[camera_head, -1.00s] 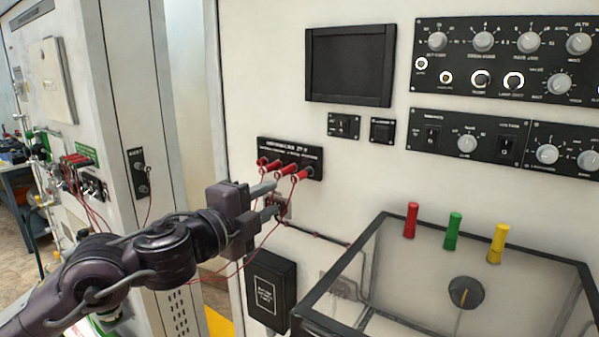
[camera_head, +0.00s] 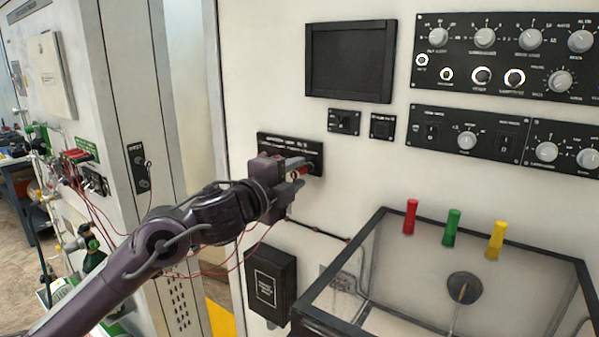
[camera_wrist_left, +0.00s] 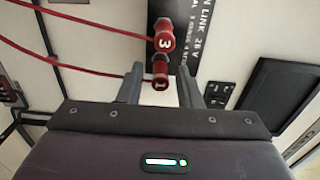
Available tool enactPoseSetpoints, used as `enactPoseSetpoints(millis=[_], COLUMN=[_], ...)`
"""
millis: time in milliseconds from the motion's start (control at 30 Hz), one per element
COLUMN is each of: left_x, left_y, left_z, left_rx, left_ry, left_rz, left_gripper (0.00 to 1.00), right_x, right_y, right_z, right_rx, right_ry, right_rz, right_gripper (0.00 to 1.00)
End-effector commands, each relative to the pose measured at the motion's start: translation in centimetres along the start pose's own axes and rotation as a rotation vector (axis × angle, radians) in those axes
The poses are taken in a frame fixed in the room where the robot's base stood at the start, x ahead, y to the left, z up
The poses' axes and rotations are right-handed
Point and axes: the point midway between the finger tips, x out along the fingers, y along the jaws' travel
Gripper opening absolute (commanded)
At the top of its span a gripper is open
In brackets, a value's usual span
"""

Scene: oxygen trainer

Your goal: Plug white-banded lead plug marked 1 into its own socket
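In the left wrist view, the dark red lead plug marked 1 (camera_wrist_left: 160,75) stands between the fingers of my left gripper (camera_wrist_left: 161,82), with a visible gap on either side, so the gripper looks open around it. The gripper (camera_head: 296,173) is at the right part of the black link panel (camera_head: 275,141). A red plug marked 3 (camera_wrist_left: 164,39) sits beside plug 1, on the panel (camera_wrist_left: 190,30). The white band on plug 1 cannot be made out, and its tip is hidden. My right gripper is not in view.
Red leads (camera_wrist_left: 80,17) run from the plugs. A black box (camera_head: 270,285) is below the panel. A black screen (camera_head: 350,60) is above.

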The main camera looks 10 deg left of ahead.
Motion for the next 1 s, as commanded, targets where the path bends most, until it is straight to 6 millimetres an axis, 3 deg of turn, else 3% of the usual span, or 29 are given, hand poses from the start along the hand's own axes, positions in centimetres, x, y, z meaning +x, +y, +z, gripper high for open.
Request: enactPoseSetpoints(millis=[900, 1000], left_x=[0.07, 0.07], left_y=[-0.01, -0.02], left_z=[0.00, 0.00], left_rx=[-0.001, -0.001], left_ry=[0.000, 0.000], left_rz=[0.001, 0.001], left_gripper=[0.32, 0.20], right_x=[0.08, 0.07], right_y=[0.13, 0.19], right_z=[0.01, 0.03], right_rx=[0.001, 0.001], right_ry=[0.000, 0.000], right_rz=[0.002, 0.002], right_gripper=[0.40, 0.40])
